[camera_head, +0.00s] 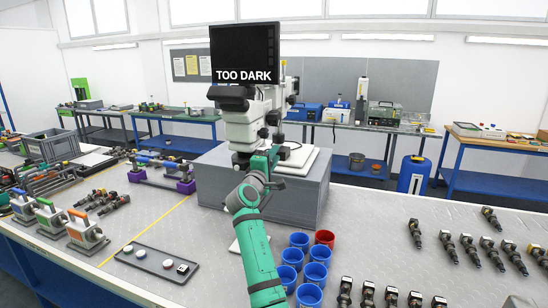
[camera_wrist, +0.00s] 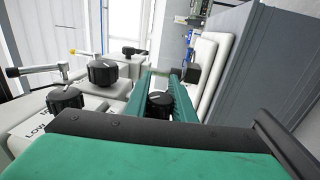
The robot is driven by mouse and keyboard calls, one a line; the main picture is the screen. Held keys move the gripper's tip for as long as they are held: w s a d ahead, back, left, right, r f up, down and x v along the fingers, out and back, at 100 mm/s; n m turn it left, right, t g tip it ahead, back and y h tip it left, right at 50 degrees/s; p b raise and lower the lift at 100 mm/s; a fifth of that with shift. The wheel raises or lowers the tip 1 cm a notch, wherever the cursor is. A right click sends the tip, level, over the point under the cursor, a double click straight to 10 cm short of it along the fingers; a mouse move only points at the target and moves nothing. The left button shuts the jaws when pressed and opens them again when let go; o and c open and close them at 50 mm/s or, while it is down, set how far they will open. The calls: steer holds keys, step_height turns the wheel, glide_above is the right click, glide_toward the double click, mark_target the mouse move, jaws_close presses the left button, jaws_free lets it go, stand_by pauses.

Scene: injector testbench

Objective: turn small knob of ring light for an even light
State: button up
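A white microscope-like instrument (camera_head: 243,132) stands on a grey block (camera_head: 215,175), with a black screen (camera_head: 245,50) above it reading "TOO DARK". My gripper (camera_head: 270,156) is at the instrument's lower part, where my arm partly hides it. In the wrist view, my gripper's two teal fingers (camera_wrist: 160,92) lie on either side of a small black knob (camera_wrist: 160,101). I cannot tell whether they touch it. Two larger black knobs, one farther (camera_wrist: 102,72) and one nearer (camera_wrist: 65,97), sit on white housings to the left, with "LOW" printed near the nearer one. I cannot make out the ring light itself.
Blue cups (camera_head: 308,294) and one red cup (camera_head: 324,238) stand right of my arm. Several dark injectors (camera_head: 466,242) lie at the right. A black tray (camera_head: 155,263) with small round parts lies at the left.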

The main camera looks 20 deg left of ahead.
steer(key=shift+c, duration=0.3)
steer(key=shift+f+g, duration=0.25)
steer(key=shift+g, duration=0.55)
steer(key=o, duration=1.1)
steer(key=shift+c, duration=0.2)
steer(key=s, duration=1)
steer(key=shift+s+a, duration=0.2)
steer(key=shift+s, duration=0.2)
